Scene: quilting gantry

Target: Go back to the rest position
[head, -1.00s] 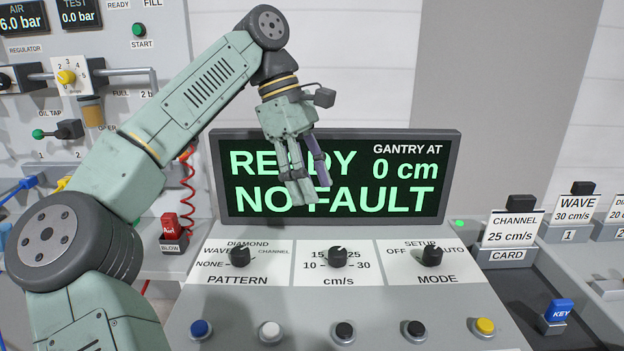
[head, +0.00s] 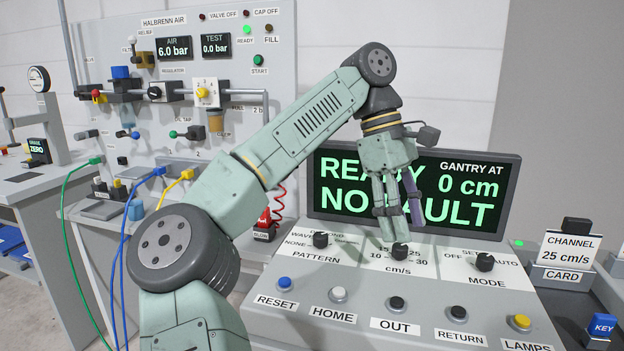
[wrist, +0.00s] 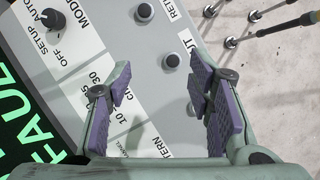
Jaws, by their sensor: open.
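My gripper (head: 398,208) hangs open and empty in front of the gantry screen (head: 490,215), above the cm/s knob (head: 400,251) of the control panel. The screen reads READY, GANTRY AT 0 cm, NO FAULT, partly hidden by my fingers. In the wrist view my gripper (wrist: 165,100) has its two purple-padded fingers wide apart, with only the grey panel (wrist: 150,75) between them. The pattern knob (head: 320,240) and mode knob (head: 485,262) stand on either side of the cm/s knob.
Below the knobs are the reset (head: 285,283), home (head: 338,294), out, return and lamps buttons. At the right are a CHANNEL card (head: 568,250) and a blue key (head: 602,325). At the left, an air board (head: 290,110) stands behind hanging green and blue hoses (head: 125,235).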

